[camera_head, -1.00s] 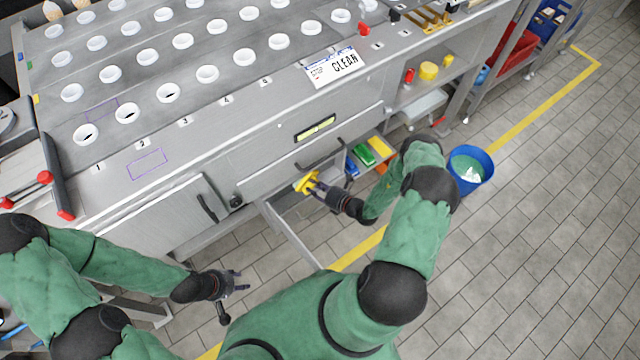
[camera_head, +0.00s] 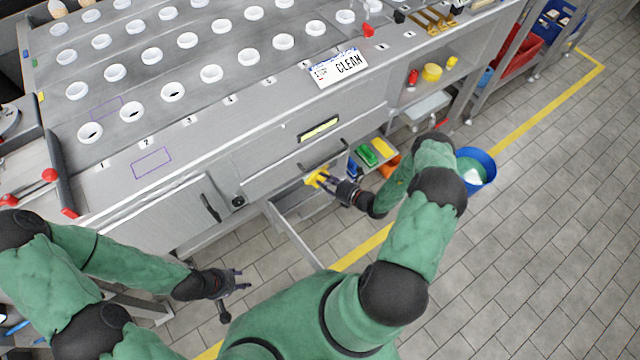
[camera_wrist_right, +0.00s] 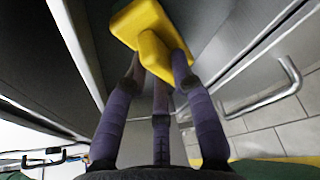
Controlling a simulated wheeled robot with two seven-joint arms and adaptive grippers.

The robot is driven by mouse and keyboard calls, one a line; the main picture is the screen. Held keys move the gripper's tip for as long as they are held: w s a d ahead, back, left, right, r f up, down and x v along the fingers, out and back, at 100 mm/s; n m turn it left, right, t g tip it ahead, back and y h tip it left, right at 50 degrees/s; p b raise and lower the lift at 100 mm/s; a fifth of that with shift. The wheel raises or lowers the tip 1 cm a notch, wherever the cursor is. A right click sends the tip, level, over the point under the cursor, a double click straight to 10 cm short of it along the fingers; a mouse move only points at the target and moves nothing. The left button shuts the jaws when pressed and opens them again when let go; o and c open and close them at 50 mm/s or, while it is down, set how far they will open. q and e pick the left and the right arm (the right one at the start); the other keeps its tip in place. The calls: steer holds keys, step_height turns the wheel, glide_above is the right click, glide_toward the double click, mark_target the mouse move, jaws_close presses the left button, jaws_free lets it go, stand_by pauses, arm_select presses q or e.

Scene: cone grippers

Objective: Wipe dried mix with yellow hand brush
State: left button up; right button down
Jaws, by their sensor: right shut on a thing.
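The yellow hand brush (camera_head: 314,178) is in my right gripper (camera_head: 328,183), by the open drawer under the counter front. In the right wrist view, the fingers of my right gripper (camera_wrist_right: 160,75) close on the yellow brush (camera_wrist_right: 150,28), with grey metal walls around it. My left gripper (camera_head: 238,284) is empty with its fingers apart, low in front of the cabinet and away from the brush. I cannot clearly make out dried mix on the steel counter (camera_head: 215,105).
The open drawer (camera_head: 300,240) juts out toward me. Green and yellow items (camera_head: 367,154) lie just right of the brush. A blue bucket (camera_head: 478,160) stands on the floor at right.

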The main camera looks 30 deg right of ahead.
mark_target(318, 186)
steer(key=shift+d, duration=0.25)
steer(key=shift+w, duration=0.1)
steer(key=shift+a, duration=0.1)
steer(key=shift+s+a+p, duration=0.15)
steer(key=shift+a+p, duration=0.1)
steer(key=shift+a, duration=0.75)
steer(key=shift+s+a+p, duration=0.1)
steer(key=shift+a+p, duration=0.15)
steer(key=shift+a, duration=0.75)
steer(key=shift+s, duration=0.15)
steer(key=shift+s+d+p, duration=0.15)
steer(key=shift+s+p, duration=0.1)
steer(key=shift+s, duration=1.2)
steer(key=shift+s+d+p, duration=0.15)
steer(key=shift+s+p, duration=0.05)
steer(key=shift+s, duration=1.25)
steer(key=shift+s, duration=0.1)
